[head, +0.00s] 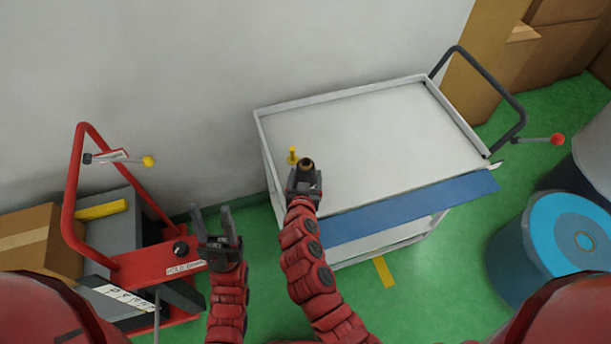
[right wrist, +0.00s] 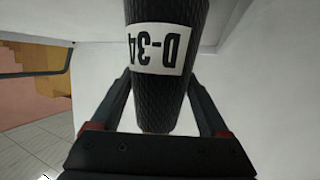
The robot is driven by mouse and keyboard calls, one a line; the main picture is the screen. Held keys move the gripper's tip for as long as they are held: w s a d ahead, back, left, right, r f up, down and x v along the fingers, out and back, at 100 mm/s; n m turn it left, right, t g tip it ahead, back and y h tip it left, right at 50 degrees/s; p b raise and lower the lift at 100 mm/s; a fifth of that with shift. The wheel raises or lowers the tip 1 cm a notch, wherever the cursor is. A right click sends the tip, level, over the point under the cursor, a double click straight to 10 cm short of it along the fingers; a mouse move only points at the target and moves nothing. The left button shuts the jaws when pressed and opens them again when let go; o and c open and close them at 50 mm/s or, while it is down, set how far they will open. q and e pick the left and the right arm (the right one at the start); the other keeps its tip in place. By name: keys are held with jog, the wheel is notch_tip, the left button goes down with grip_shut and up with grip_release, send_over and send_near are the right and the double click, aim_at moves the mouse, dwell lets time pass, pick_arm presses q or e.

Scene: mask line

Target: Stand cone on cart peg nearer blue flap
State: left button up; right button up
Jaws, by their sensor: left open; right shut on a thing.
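My right gripper (head: 304,175) is shut on a dark, textured cone (head: 306,163) over the left part of the white cart (head: 400,135). In the right wrist view the cone (right wrist: 165,95) sits between both fingers, and its white label reads D-34. A yellow peg (head: 293,155) stands on the cart just behind and left of the cone. No second peg shows; the gripper and cone cover the cart top in front of it. The blue flap (head: 415,208) runs along the cart's front edge. My left gripper (head: 211,212) is open and empty, left of the cart.
A red-framed machine (head: 72,195) with a yellow-knobbed lever stands at left beside a cardboard box (head: 38,232). A blue drum (head: 535,250) stands right of the cart. The cart's black handle (head: 490,75) rises at its right end. Most of the cart top is clear.

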dwell(0.3)
jog(key=o, duration=1.6)
jog(key=shift+c, duration=0.2)
